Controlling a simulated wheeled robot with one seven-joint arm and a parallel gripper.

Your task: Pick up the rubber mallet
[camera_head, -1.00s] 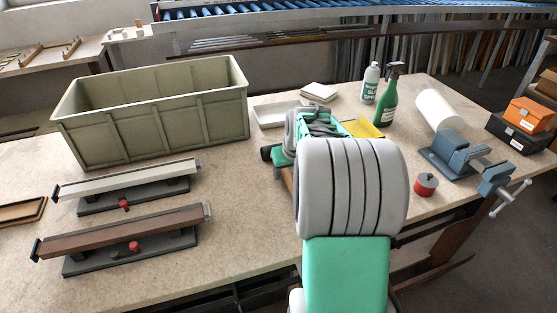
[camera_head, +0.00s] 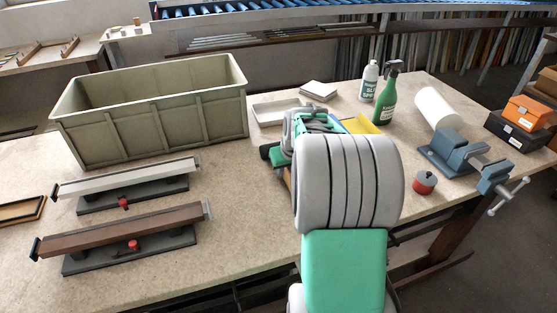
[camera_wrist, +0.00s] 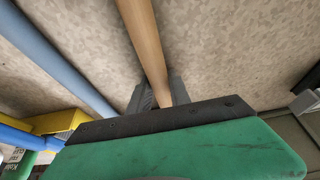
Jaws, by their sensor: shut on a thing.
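The rubber mallet shows as a pale wooden handle (camera_wrist: 144,40) in the wrist view, running from the top edge down between the fingers. My gripper (camera_wrist: 156,94) is shut on this handle, with a grey finger on each side. In the head view a bit of wood (camera_head: 288,177) shows beside my wrist, left of my large grey arm link. My arm hides most of the mallet and my fingers there. I cannot make out the mallet's head clearly in either view.
A large olive bin (camera_head: 150,128) stands at the back left, with two profile fixtures (camera_head: 125,240) in front. A green spray bottle (camera_head: 387,95), white roll (camera_head: 438,108), blue-grey vise (camera_head: 452,152) and red-grey canister (camera_head: 425,182) are to the right. The worktop (camera_head: 240,185) between fixtures and arm is clear.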

